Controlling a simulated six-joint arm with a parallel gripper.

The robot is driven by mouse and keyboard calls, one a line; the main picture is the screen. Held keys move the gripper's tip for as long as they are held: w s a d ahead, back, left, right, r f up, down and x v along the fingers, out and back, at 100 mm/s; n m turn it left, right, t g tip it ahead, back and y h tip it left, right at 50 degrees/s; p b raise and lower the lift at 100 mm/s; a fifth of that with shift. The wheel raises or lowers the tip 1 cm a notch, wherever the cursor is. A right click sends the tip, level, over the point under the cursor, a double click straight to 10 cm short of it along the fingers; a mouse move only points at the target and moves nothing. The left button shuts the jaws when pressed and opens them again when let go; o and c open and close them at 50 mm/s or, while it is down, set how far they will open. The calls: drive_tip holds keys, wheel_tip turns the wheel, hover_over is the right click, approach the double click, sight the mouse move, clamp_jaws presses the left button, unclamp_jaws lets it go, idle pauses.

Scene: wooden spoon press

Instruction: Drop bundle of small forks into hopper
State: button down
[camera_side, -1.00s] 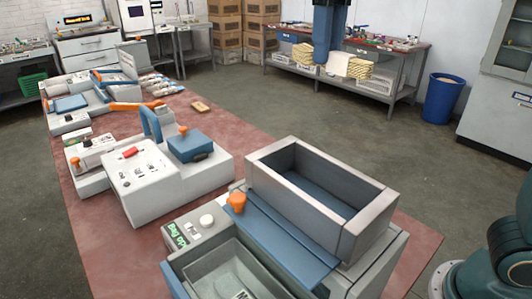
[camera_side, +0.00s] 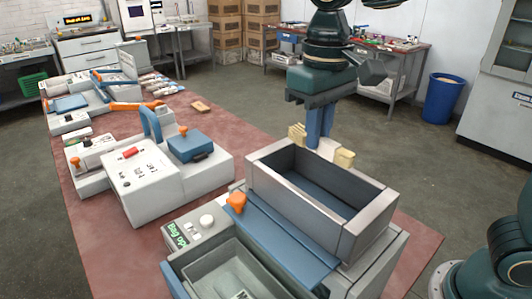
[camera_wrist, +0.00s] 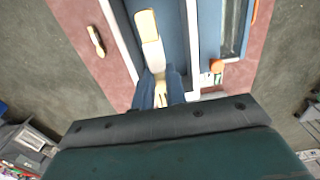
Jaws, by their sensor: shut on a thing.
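My gripper (camera_side: 319,142) hangs down with its blue fingers shut on the bundle of small forks (camera_side: 345,159). The bundle is pale yellow wood with a whitish band in the middle, and its ends stick out on both sides of the fingers. In the side view it is at the back rim of the hopper (camera_side: 372,217), a grey box with a blue inside; how far above the rim it is I cannot tell. In the wrist view the bundle (camera_wrist: 150,30) lies across the hopper's blue inside, between my fingers (camera_wrist: 159,92). The hopper looks empty where its inside shows.
A blue plate (camera_side: 275,238) and an orange knob (camera_side: 236,202) are in front of the hopper. A white machine with a blue block (camera_side: 190,146) stands to the left. A small wooden piece (camera_side: 201,107) lies on the red mat (camera_side: 245,128). A blue bin (camera_side: 443,98) stands at the back right.

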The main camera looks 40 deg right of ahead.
drive_tip(key=shift+f, duration=3.25)
drive_tip(key=shift+f, duration=0.6)
drive_tip(key=c, duration=1.4)
unclamp_jaws()
drive_tip(key=shift+c, duration=0.2)
drive_tip(key=shift+r, duration=0.15)
wheel_tip(320, 180, up, 13)
drive_tip(key=shift+d, duration=0.1)
